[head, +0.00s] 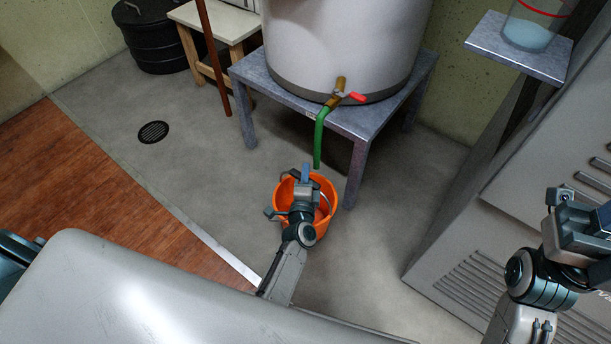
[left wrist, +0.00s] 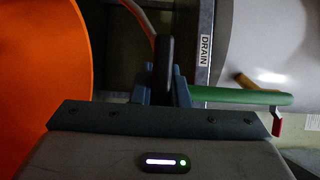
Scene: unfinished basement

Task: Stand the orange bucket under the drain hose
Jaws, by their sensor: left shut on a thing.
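The orange bucket (head: 326,222) is upright in front of the metal stand; I cannot tell whether it touches the floor. My left gripper (head: 306,174) is over the bucket's mouth, shut on its handle. In the left wrist view the fingers (left wrist: 166,88) close on a dark grip, with the bucket's orange wall (left wrist: 45,75) at left. The green drain hose (head: 319,138) hangs from a brass valve with a red lever (head: 356,97). Its lower end shows just beyond the bucket's far rim; alignment is unclear. My right gripper (head: 602,217) is at the right edge, partly cut off.
The grey tank (head: 335,45) stands on the metal stand (head: 293,103), whose front leg is close right of the bucket. A grey cabinet (head: 500,230) stands at right. A floor drain (head: 153,132) lies left, with clear concrete around it. A brown pole (head: 212,55) leans behind.

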